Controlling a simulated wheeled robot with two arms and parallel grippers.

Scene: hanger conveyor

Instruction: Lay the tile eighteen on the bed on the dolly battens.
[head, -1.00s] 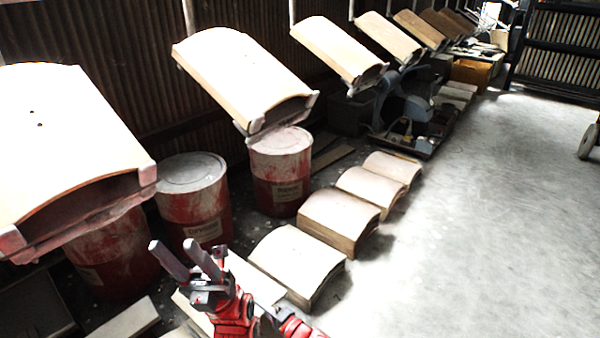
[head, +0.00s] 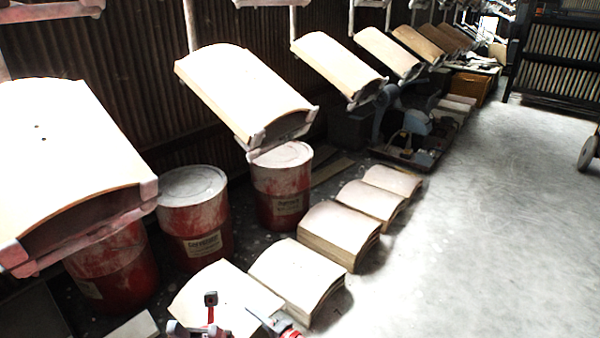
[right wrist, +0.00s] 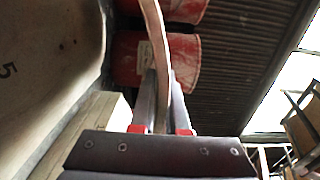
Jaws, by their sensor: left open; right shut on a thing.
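My right gripper (right wrist: 160,127) is shut on the edge of a thin, curved, pale-brown tile (right wrist: 156,45) in the right wrist view. In the head view a pale curved tile (head: 222,298) lies low in front of me, and dark fingers of my right gripper (head: 265,320) reach its lower right edge; it looks like the held tile. My left gripper (head: 195,322) is open at the bottom edge, in front of that tile and partly cut off. I can read no eighteen on any tile. I cannot make out the dolly battens.
Tiles hang on a row of carriers, the nearest (head: 65,150) at far left. Red drums (head: 195,215) stand beneath. Pale curved tile stacks (head: 298,275) line the floor. A surface marked 5 (right wrist: 50,60) is close at left in the wrist view.

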